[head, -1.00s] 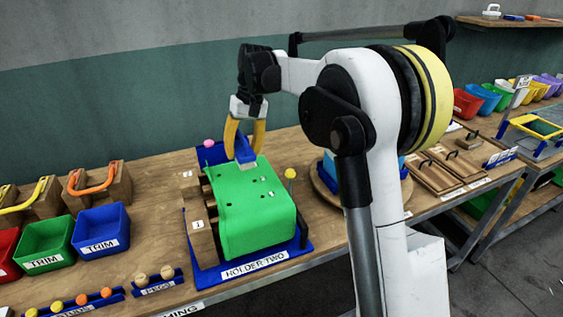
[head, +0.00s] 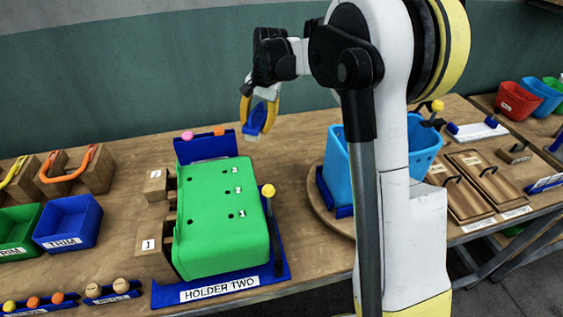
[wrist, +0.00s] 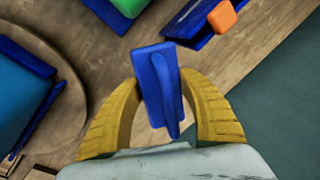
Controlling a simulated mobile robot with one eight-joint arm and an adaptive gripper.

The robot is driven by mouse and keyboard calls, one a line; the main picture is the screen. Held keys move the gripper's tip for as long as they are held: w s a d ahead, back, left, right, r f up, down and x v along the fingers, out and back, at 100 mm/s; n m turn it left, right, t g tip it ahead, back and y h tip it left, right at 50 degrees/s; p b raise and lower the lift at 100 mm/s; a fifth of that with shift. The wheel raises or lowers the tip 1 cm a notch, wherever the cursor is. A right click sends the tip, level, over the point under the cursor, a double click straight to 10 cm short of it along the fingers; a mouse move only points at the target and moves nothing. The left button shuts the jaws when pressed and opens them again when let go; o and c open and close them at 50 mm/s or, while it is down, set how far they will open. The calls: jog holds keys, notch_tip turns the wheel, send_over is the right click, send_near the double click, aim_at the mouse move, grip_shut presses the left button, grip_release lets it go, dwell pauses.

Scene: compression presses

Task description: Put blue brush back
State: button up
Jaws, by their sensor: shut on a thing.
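The blue brush (head: 256,119) is held between the yellow fingers of my gripper (head: 259,113). It hangs in the air behind the back right corner of the green tub (head: 215,215). In the wrist view the blue brush (wrist: 160,85) shows its flat blue back and raised handle between both curved yellow fingers of my gripper (wrist: 163,115). The wood of the bench shows below it, clear of the brush. Its bristle side is only partly seen.
The green tub lies in a blue base labelled HOLDER TWO (head: 222,289). A blue rack (head: 207,149) with a pink and an orange piece stands behind it. A light-blue bin (head: 337,163) on a round wooden board (head: 321,199) stands right. Bare bench lies between.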

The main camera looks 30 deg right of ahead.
aim_at(281, 164)
jog(key=d+f+m+b, duration=0.1)
jog(key=d+f+m, duration=0.1)
jog(key=f, duration=0.3)
jog(key=d+f+m+h+b, duration=0.1)
jog(key=d+f+m, duration=0.2)
jog(key=f+m, duration=0.2)
jog(key=s+d+f+m+h+b, duration=0.1)
jog(key=d+f+m, duration=0.1)
jog(key=f+m, duration=0.2)
jog(key=shift+d+f+t, duration=0.15)
jog(key=shift+f, duration=0.45)
jog(key=shift+d+f+t, duration=0.15)
jog(key=shift+f, duration=0.4)
jog(key=shift+f, duration=0.2)
jog(key=o, duration=1.4)
jog(key=shift+c, duration=0.2)
jog(key=shift+r, duration=0.1)
